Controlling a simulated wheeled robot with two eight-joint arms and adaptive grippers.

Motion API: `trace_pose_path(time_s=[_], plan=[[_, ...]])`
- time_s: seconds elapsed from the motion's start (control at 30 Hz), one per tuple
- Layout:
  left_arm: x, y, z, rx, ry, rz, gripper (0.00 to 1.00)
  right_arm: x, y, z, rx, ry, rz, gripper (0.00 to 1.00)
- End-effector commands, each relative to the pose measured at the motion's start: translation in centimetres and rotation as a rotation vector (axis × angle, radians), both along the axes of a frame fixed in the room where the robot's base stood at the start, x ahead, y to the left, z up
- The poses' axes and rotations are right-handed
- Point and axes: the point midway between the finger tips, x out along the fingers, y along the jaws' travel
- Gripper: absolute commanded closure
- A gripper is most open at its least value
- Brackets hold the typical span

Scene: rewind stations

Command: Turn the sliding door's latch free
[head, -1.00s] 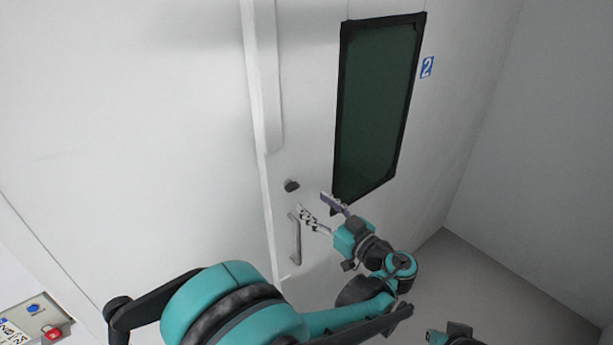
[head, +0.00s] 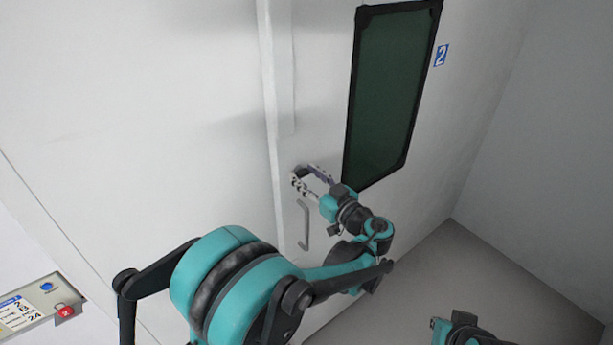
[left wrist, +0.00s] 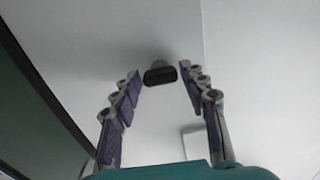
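The sliding door (head: 325,75) is white, with a dark framed window (head: 393,95) and a grey bar handle (head: 304,226). The latch is a small dark knob (left wrist: 160,75) on the door; the left wrist view shows it between and just beyond the two fingertips of my left gripper (left wrist: 162,72). The fingers are open, one on each side of the latch, with gaps showing. My right gripper cannot be made out.
A panel with a blue button and a red padlock-like part (head: 65,311) is at the lower left. Bare grey floor (head: 480,270) lies at the right.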

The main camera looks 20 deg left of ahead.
Motion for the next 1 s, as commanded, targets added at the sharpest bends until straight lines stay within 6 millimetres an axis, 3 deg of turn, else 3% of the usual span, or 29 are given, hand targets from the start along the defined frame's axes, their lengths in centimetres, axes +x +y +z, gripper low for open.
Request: trace_pose_path(time_s=[0.03,0.1,0.57,1.0], plan=[[0.0,0.0,0.0,0.0,0.0,0.0,0.77,0.0,0.0,0.0,0.0,0.0,0.0,1.0],[0.0,0.0,0.0,0.0,0.0,0.0,0.95,0.0,0.0,0.0,0.0,0.0,0.0,1.0],[0.0,0.0,-0.1,0.044,0.057,0.0,0.95,0.0,0.0,-0.4,0.0,0.0,0.0,1.0],[0.0,0.0,-0.1,0.266,0.339,0.0,0.95,0.0,0.0,-1.9,0.0,0.0,0.0,1.0]])
